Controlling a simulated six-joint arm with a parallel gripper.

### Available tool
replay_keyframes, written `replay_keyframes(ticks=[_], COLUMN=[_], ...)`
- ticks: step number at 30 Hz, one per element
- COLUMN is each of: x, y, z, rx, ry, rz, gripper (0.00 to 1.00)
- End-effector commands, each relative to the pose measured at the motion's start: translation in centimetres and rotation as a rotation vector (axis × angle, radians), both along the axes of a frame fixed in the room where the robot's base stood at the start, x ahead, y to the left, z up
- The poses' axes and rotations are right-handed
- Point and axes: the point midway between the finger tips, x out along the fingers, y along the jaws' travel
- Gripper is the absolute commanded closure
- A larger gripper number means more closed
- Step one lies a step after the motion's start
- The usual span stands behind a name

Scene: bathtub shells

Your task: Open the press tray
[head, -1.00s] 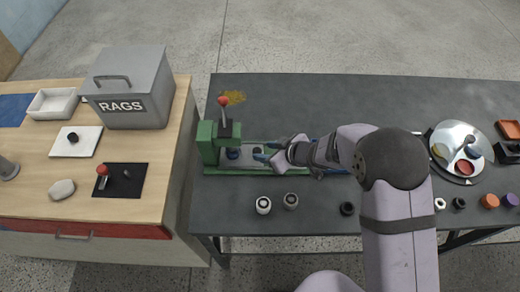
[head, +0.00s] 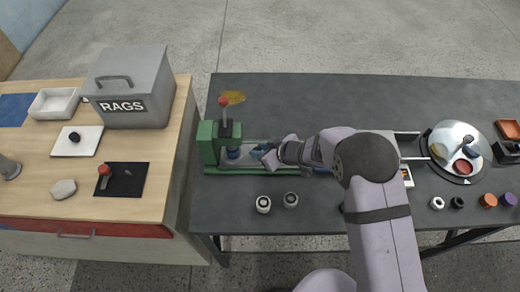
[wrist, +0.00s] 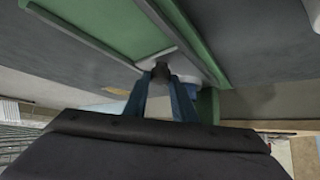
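The press (head: 209,143) is a green frame with a red-ball lever (head: 223,101), at the left end of the dark table. Its pale grey tray (head: 238,164) lies in the green base, under and beside the press head. A dark knob (wrist: 160,71) stands on the tray's end in the wrist view. My gripper (head: 259,150) reaches in from the right, low over the tray. In the wrist view its blue fingers (wrist: 160,84) stand close on both sides of the knob and appear shut on it. The fingers partly hide the contact.
Two small cylinders (head: 263,204) stand in front of the press. A round silver plate (head: 440,136) with coloured pieces is at the right. A wooden bench (head: 140,188) with a grey RAGS bin (head: 135,85) adjoins on the left. The table behind the press is mostly clear.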

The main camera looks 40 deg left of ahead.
Motion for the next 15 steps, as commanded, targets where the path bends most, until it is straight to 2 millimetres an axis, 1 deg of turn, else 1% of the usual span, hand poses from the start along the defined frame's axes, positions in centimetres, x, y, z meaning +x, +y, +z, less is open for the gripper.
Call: replay_keyframes(ticks=[4, 7, 11, 15], x=[0.1, 0.9, 3.1, 6.2], y=[-0.1, -0.8, -3.0, -6.0], z=[0.0, 0.1, 0.4, 0.4], rx=[0.000, -0.002, -0.003, -0.003], ry=[0.000, 0.000, 0.001, 0.000], rz=[0.000, -0.003, -0.008, -0.008], gripper=[1.00, 1.00, 1.00, 1.00])
